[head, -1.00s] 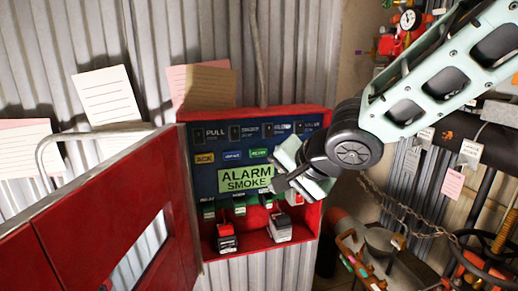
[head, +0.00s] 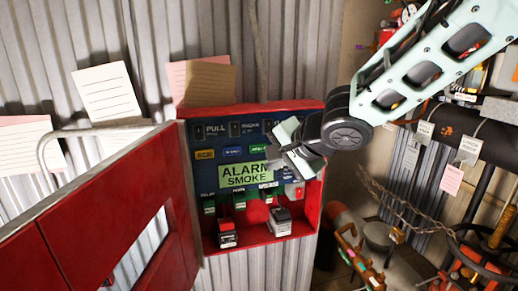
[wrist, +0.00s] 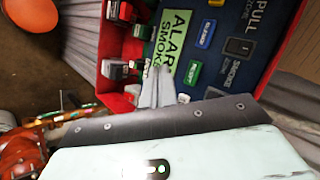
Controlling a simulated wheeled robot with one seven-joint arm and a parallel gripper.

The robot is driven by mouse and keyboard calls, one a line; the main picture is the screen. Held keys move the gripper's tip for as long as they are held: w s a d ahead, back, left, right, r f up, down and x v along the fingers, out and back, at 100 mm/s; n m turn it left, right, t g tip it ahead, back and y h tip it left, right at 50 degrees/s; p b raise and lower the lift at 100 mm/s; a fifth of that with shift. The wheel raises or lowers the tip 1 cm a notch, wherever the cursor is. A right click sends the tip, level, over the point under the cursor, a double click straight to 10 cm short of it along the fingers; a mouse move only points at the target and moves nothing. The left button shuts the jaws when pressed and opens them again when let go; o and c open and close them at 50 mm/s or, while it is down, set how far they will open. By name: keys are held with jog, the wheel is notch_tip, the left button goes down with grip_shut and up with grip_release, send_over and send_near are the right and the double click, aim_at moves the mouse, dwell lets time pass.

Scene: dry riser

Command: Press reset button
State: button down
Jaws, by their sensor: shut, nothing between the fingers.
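The red alarm box (head: 252,108) is open on the corrugated wall. Its blue panel holds a row of small labels or buttons: yellow, blue (head: 232,151) and green (head: 258,149). The green one, whose lettering is too small to read surely, may be the reset button; it also shows in the wrist view (wrist: 193,73). A green sign reading ALARM SMOKE (head: 240,175) is below the row. My gripper (head: 270,160) is shut and empty, in front of the panel's right side. In the wrist view my fingertips (wrist: 158,74) overlap the sign's edge, left of the green button. Contact cannot be told.
The box's red door (head: 95,225) stands open at the left. Black (head: 227,233) and grey (head: 280,222) switches sit low in the box. Paper notes (head: 105,93) are on the wall. A chain (head: 400,208), pipes and hoses crowd the right side.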

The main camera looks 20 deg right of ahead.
jog(key=w+p, duration=0.1)
jog(key=w, duration=0.5)
jog(key=shift+p, duration=0.35)
jog(key=shift+w, duration=0.15)
dwell(1.6)
jog(key=shift+w+p, duration=0.35)
jog(key=shift+w+p, duration=0.4)
jog(key=shift+w, duration=0.1)
dwell(0.7)
jog(key=shift+s, duration=0.95)
jog(key=shift+s+b, duration=0.8)
jog(key=shift+s, duration=1.7)
